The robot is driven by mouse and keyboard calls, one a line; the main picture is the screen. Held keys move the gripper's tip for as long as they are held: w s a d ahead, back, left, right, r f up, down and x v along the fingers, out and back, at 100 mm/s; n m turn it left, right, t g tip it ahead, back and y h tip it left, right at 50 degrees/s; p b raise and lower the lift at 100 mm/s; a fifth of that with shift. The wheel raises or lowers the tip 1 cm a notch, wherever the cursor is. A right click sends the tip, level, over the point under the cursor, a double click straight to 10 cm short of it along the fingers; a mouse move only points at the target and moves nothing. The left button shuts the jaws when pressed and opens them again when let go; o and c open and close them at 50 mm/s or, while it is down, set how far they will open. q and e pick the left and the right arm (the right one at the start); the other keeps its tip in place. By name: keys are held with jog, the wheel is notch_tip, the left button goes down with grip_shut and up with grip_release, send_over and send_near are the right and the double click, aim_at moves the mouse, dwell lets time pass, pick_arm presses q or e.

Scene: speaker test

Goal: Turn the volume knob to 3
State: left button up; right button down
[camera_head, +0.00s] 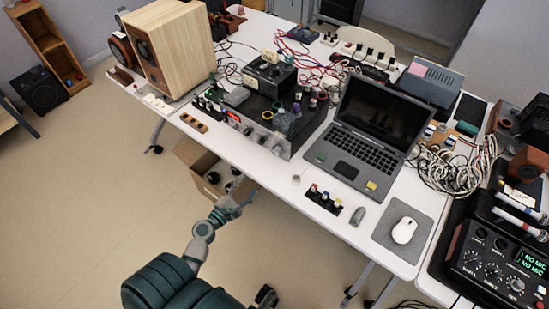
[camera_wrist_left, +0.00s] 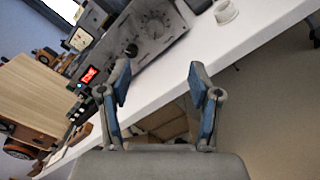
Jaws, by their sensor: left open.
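A grey front panel with a round dial scale (camera_wrist_left: 153,27) and a black knob (camera_wrist_left: 131,50) shows in the wrist view, at the table's front edge. In the head view this seems to be the dark-topped unit (camera_head: 255,126) left of the laptop. I cannot read a number or tell which knob is the volume knob. My left gripper (camera_head: 240,203) is in front of and below the table edge, apart from the panel. Its two blue-padded fingers (camera_wrist_left: 159,70) are spread in the wrist view, with nothing between them. My right gripper is not seen.
A wooden speaker (camera_head: 182,52) stands at the table's left end. A laptop (camera_head: 368,133), a mouse (camera_head: 404,230) and tangled cables (camera_head: 452,166) are to the right. A small white round piece (camera_head: 296,179) lies near the front edge. An open cardboard box (camera_head: 197,166) is under the table.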

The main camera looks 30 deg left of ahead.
pick_arm(q)
jog(key=p, duration=0.2)
send_near(274, 153)
jog(key=shift+w+a+r, duration=0.1)
jog(key=shift+w+a, duration=0.05)
jog(key=shift+w, duration=0.25)
jog(key=shift+w+a+r, duration=0.1)
jog(key=shift+w, duration=0.3)
jog(key=w, duration=0.3)
jog(key=w+d, duration=0.1)
jog(key=w, duration=0.2)
jog(key=shift+d, duration=0.25)
jog(key=shift+w+d+r, duration=0.1)
jog(key=shift+w+d, duration=0.15)
jog(key=shift+w, duration=0.15)
jog(key=shift+a, duration=0.35)
jog(key=shift+a+f, duration=0.25)
jog(key=c, duration=1.1)
jog(key=shift+d+r+b, duration=0.1)
jog(key=shift+d+b, duration=0.2)
jog(key=shift+d, duration=0.05)
jog(key=shift+c, duration=0.2)
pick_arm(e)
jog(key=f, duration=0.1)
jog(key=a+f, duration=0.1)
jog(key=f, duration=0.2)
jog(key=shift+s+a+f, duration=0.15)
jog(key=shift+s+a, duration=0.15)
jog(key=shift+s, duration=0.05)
